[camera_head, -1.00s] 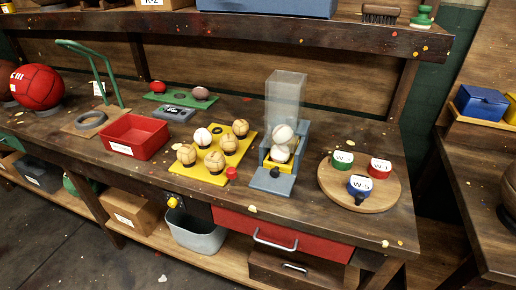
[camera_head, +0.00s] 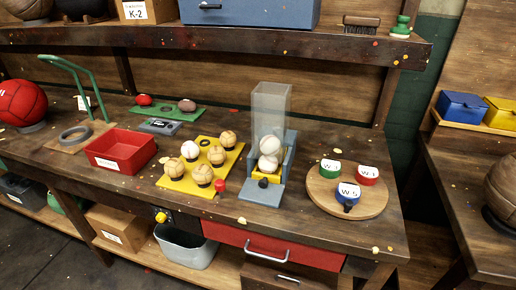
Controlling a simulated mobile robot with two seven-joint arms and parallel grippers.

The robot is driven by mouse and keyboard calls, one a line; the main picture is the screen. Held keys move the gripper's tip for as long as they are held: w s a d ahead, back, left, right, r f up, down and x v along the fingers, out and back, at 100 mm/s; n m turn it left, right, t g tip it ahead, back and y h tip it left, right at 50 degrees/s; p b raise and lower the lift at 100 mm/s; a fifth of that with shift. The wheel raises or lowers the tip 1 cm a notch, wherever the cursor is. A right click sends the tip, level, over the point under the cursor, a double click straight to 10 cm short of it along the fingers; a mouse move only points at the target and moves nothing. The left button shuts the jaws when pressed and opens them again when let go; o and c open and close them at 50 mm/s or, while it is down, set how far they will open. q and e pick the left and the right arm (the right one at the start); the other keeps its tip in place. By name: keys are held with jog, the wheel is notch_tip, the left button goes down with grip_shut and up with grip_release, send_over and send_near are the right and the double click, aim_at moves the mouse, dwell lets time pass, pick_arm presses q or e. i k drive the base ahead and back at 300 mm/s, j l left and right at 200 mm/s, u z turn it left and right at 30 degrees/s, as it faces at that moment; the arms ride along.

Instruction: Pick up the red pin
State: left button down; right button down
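A small red pin (camera_head: 219,187) stands near the front right corner of the yellow board (camera_head: 178,187), in the middle of the workbench. I cannot tell whether it touches the board's edge. The yellow board bears several leather balls (camera_head: 190,150), most of them tan and one whiter. Neither of my grippers is in view.
Right of the pin stands a grey ball dispenser (camera_head: 262,193) with a clear chute (camera_head: 270,105). A red tray (camera_head: 120,150) lies to the left. A round wooden board (camera_head: 372,205) with three labelled cups lies to the right. The bench front near the pin is clear.

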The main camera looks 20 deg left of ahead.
aim_at(220, 185)
jog(key=i+j, duration=0.1)
jog(key=j, duration=0.25)
jog(key=i+j, duration=0.1)
jog(key=j, duration=0.25)
jog(key=i+j, duration=0.1)
jog(key=j, duration=0.25)
jog(key=i+j, duration=0.1)
jog(key=j, duration=0.25)
